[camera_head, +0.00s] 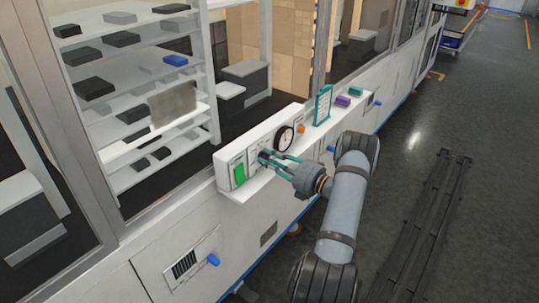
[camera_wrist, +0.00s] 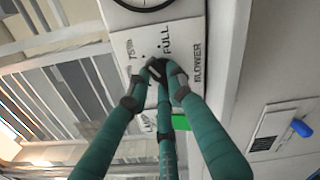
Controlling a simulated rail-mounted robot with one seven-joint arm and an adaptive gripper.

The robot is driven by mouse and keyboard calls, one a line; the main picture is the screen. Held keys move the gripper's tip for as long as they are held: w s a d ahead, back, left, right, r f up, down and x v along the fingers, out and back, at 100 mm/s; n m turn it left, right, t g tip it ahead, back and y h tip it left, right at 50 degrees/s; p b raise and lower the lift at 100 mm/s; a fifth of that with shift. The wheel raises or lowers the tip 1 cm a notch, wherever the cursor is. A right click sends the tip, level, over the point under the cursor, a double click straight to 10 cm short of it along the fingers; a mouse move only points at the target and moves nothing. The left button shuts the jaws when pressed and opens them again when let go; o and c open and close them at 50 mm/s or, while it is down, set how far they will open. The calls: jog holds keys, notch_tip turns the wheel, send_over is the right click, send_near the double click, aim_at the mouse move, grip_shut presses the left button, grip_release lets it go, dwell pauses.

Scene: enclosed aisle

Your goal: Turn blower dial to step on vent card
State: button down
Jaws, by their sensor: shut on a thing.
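My gripper (camera_head: 268,158) reaches the white panel on the ledge, its teal fingers pointing left. In the wrist view its fingertips (camera_wrist: 162,76) close around a small dark blower dial (camera_wrist: 157,68). Printing around the dial includes "FULL", a "75" mark and "BLOWER". The fingers cover most of the dial, so its pointer setting cannot be told. In the head view the dial is hidden behind the fingers. A teal-framed card (camera_head: 323,104) stands upright on the ledge to the right, possibly the vent card; its print is too small to read.
A round gauge (camera_head: 284,138) and an orange button (camera_head: 301,129) sit right of the dial, a green block (camera_head: 239,173) left. Purple (camera_head: 342,101) and teal (camera_head: 356,90) blocks lie farther along the ledge. A blue handle (camera_head: 213,259) juts out below. The aisle floor is clear near dark rails (camera_head: 425,220).

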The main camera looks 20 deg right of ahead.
jog(key=m+p, duration=0.2)
jog(key=m, duration=0.4)
jog(key=shift+d+m+p, duration=0.1)
jog(key=shift+m+p, duration=0.2)
dwell(0.4)
jog(key=c, duration=1.7)
grip_release()
jog(key=shift+o, duration=0.8)
jog(key=v, duration=1.2)
jog(key=shift+d, duration=0.1)
